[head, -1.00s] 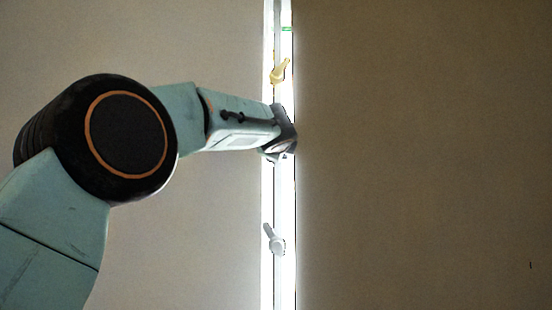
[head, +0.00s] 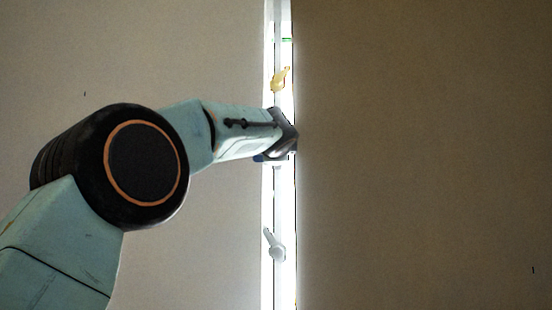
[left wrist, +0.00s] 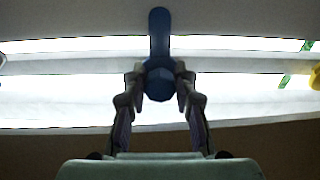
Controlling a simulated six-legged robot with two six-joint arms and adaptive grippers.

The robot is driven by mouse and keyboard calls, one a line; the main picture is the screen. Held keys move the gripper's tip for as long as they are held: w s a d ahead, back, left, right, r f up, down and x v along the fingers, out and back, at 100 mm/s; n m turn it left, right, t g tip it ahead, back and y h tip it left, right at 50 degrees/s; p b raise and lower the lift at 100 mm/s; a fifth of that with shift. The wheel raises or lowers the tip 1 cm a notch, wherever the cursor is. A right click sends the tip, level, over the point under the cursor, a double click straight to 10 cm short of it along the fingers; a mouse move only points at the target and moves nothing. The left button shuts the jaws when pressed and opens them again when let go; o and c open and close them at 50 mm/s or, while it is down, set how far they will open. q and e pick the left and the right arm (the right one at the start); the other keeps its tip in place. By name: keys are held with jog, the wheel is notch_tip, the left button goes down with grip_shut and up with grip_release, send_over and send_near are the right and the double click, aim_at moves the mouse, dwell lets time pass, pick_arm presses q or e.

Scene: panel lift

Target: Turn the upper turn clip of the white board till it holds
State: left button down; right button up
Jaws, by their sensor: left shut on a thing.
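A bright white upright strip (head: 268,200), which looks like the white board, runs down the middle of the head view. My left gripper (head: 280,138) reaches it from the left. In the left wrist view my left gripper (left wrist: 159,88) is shut on a blue turn clip (left wrist: 159,35). Its fingers sit on both sides of the clip's round hub, and the lever points up in that picture, across the strip. In the head view the gripper hides most of this clip. My right gripper is not in view.
A yellow clip (head: 280,79) is on the strip above my gripper, and its edge shows in the left wrist view (left wrist: 315,78). A pale grey clip (head: 275,245) is below. A green mark (head: 286,40) is near the top. Plain panels flank the strip.

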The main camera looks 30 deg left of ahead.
pick_arm(q)
jog(key=shift+f, duration=0.2)
jog(key=c, duration=1.4)
grip_release()
jog(key=shift+o, duration=0.4)
jog(key=shift+w+d+r, duration=0.1)
jog(key=shift+s+d+r, duration=0.1)
jog(key=shift+s+d, duration=0.05)
jog(key=shift+s, duration=0.25)
jog(key=v, duration=0.6)
jog(key=shift+s+d, duration=0.2)
jog(key=shift+d, duration=0.05)
jog(key=shift+f, duration=0.2)
